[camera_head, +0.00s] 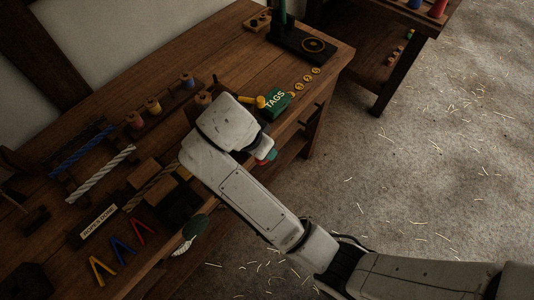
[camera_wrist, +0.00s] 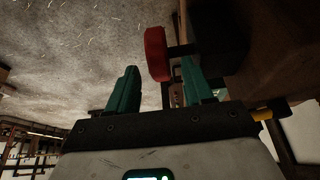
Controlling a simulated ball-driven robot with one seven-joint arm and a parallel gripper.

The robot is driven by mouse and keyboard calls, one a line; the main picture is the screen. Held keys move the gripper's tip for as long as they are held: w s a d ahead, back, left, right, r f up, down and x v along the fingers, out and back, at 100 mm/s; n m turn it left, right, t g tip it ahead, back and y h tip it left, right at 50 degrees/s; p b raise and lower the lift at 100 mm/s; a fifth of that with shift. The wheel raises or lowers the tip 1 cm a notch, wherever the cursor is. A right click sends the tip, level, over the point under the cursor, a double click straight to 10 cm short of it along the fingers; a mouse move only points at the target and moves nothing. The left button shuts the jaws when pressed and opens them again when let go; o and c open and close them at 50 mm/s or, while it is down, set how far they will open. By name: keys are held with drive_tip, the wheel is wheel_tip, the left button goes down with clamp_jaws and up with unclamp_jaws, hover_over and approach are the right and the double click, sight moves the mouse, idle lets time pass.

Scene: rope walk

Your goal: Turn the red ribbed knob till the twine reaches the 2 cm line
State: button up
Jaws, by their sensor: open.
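The red ribbed knob (camera_wrist: 156,53) shows in the wrist view just ahead of my gripper (camera_wrist: 159,72). My gripper is open, with one green finger on each side of the knob in the picture. The knob appears nearer the right finger; I cannot tell whether they touch. In the head view my forearm and wrist cover the bench's front edge. A small red patch (camera_head: 271,154), probably the knob, shows by my wrist. I cannot make out the twine or the 2 cm line.
The wooden bench (camera_head: 228,52) holds spools (camera_head: 153,105), a green TAGS box (camera_head: 274,103), rope samples (camera_head: 100,174) and coloured V-shaped pieces (camera_head: 123,250). A second table (camera_head: 388,50) stands at the upper right. The straw-strewn floor (camera_head: 440,150) is open on the right.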

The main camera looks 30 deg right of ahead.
drive_tip(key=b+x, duration=0.1)
drive_tip(key=x, duration=0.2)
drive_tip(key=shift+s+f+b, duration=0.1)
drive_tip(key=shift+f+b, duration=0.05)
drive_tip(key=shift+b, duration=0.15)
drive_tip(key=shift+d+f+p, duration=0.2)
drive_tip(key=shift+p, duration=0.1)
drive_tip(key=shift+x, duration=0.95)
clamp_jaws()
drive_tip(key=shift+r+y+p, duration=0.15)
drive_tip(key=shift+y+p, duration=0.15)
drive_tip(key=shift+p, duration=0.3)
